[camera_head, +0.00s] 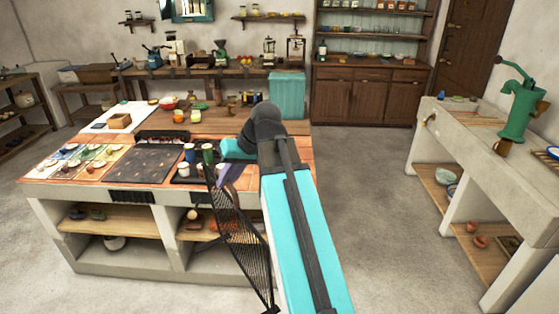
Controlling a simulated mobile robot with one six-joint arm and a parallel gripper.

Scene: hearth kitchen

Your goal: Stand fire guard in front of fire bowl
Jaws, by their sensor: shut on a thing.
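A black mesh panel, which looks like the fire guard (240,232), hangs upright and slanted at the left side of my arm, in front of the stone counter. Its top end is near the counter's front right corner and its lower end reaches the bottom of the picture. My gripper (214,174) is at the panel's top end, shut on it; the fingers are small and partly hidden by the mesh and my arm. I cannot pick out the fire bowl for sure. A dark slab (143,165) lies on the counter top.
The stone counter (95,203) carries cups, jars and small dishes, with shelves below. A teal bin (287,96) stands behind it. A sink bench with a green pump (523,108) is at right. Open floor (385,190) lies between them.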

